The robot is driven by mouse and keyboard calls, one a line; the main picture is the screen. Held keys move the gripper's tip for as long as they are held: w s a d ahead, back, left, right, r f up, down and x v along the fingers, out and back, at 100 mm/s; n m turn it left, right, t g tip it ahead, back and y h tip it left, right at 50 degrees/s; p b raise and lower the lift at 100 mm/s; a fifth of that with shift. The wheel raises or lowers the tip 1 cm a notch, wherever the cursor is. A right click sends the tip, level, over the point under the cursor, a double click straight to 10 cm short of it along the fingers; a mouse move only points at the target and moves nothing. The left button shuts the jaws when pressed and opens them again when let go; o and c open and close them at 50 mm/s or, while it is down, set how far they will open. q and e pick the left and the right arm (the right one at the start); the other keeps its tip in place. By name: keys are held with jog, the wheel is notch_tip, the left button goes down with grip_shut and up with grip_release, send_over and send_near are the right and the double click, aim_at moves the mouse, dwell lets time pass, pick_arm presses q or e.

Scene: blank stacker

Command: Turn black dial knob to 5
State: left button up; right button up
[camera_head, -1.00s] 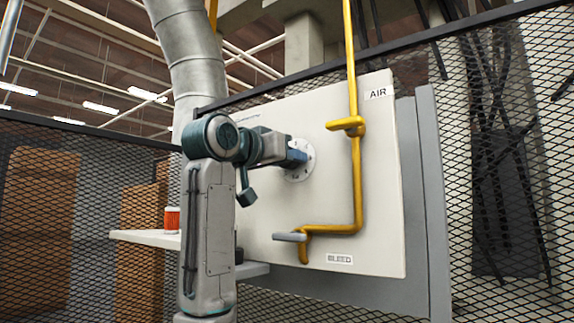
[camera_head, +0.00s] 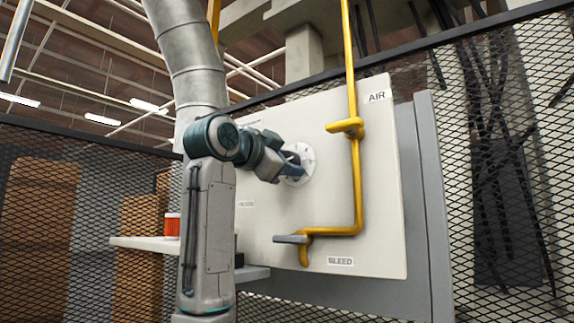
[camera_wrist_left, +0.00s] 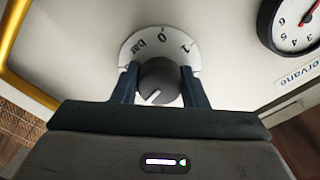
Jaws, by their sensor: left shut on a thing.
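The black dial knob (camera_wrist_left: 159,84) sits on a round white dial plate (camera_wrist_left: 128,52) marked "bar", 0 and 1 in the left wrist view. My left gripper (camera_wrist_left: 158,82) has one finger on each side of the knob and is shut on it. A white pointer line on the knob points down and left in that view, and the rest of the scale is hidden by the gripper. In the head view, the dial plate (camera_head: 304,160) shows on the white panel at the tip of my left gripper (camera_head: 290,166); the knob is hidden there. My right gripper is not in view.
A yellow pipe (camera_head: 357,190) with a grey-handled lever (camera_head: 291,239) runs down the white panel (camera_head: 270,220). A gauge (camera_wrist_left: 298,25) is beside the dial. A red cup (camera_head: 172,225) stands on a shelf (camera_head: 140,243). Mesh fencing (camera_head: 510,150) surrounds the panel.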

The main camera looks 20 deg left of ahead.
pick_arm(q)
jog(key=shift+w+f+m, duration=0.1)
jog(key=shift+f+m, duration=0.1)
jog(key=shift+m, duration=0.6)
jog(key=o, duration=1)
jog(key=shift+r, duration=0.1)
jog(key=shift+s, duration=0.2)
jog(key=b+v, duration=0.5)
jog(key=v, duration=0.5)
jog(key=shift+s+a, duration=0.15)
jog(key=shift+s, duration=0.1)
